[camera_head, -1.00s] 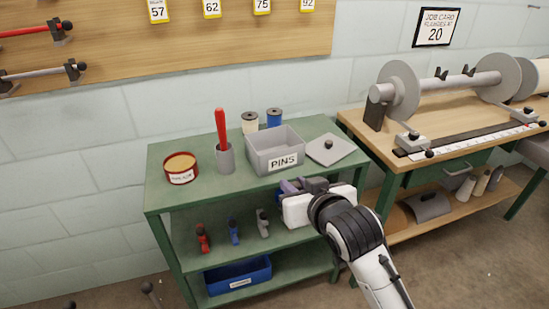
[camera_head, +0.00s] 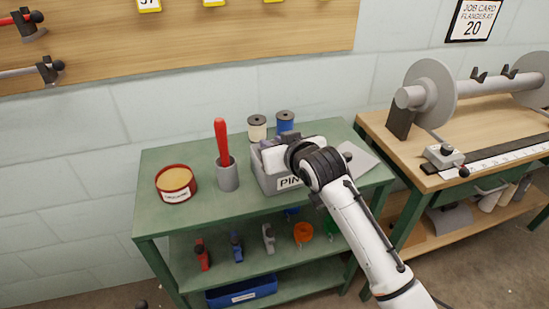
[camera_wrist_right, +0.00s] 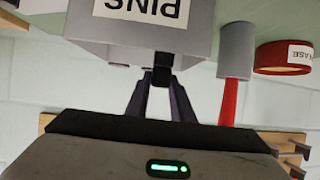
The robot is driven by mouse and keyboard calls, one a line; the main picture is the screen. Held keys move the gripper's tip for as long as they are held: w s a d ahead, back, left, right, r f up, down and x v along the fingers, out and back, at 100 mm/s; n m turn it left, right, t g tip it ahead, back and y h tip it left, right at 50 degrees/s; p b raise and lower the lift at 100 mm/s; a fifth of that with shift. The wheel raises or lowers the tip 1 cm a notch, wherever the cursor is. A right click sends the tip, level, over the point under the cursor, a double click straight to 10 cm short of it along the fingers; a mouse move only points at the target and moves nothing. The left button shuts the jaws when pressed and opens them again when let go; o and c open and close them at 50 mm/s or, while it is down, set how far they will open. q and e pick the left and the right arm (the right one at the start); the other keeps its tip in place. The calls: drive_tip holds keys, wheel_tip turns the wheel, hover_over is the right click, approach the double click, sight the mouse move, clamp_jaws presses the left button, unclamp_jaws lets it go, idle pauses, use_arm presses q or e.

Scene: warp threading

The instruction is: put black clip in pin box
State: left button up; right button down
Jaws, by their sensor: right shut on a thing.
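The pin box (camera_head: 266,181), a grey open bin labelled PINS, stands on the green cart's top shelf. My right gripper (camera_wrist_right: 160,85) is shut on the black clip (camera_wrist_right: 162,74), which shows as a small dark piece between the fingertips. In the head view the white gripper body is over the box and hides much of its opening. In the right wrist view, which is upside down, the clip is close to the rim of the box (camera_wrist_right: 85,25); I cannot tell whether it is inside the rim. My left gripper is not in view.
A grey holder (camera_head: 228,176) with a red-handled tool and a red tin (camera_head: 176,183) stand left of the box. Two spools (camera_head: 257,127) stand behind it. A grey lid (camera_head: 358,160) lies to its right. Small coloured clamps sit on the shelf below.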

drive_tip(key=shift+f, duration=2.3)
drive_tip(key=c, duration=1.8)
unclamp_jaws()
drive_tip(key=shift+r, duration=0.25)
drive_tip(key=p+v, duration=0.1)
drive_tip(key=v, duration=1.1)
drive_tip(key=s+d+f+m+g+h, duration=0.1)
drive_tip(key=s+d+f, duration=0.3)
drive_tip(key=f, duration=0.5)
drive_tip(key=s+d+f+m, duration=0.1)
drive_tip(key=s+d+f, duration=0.1)
drive_tip(key=s+f, duration=0.6)
drive_tip(key=s+d+f, duration=0.2)
drive_tip(key=s+f, duration=0.2)
drive_tip(key=s, duration=0.1)
drive_tip(key=s+d+f+g+h, duration=0.1)
drive_tip(key=s+d+f, duration=0.2)
drive_tip(key=s+f, duration=0.1)
drive_tip(key=s+d+f+g, duration=0.1)
drive_tip(key=s+d+f, duration=0.1)
drive_tip(key=s+f, duration=0.2)
drive_tip(key=shift+s+d+m+h, duration=0.15)
drive_tip(key=shift+s+d, duration=0.05)
drive_tip(key=shift+s, duration=0.35)
drive_tip(key=shift+s+d+m+h, duration=0.15)
drive_tip(key=shift+s, duration=0.4)
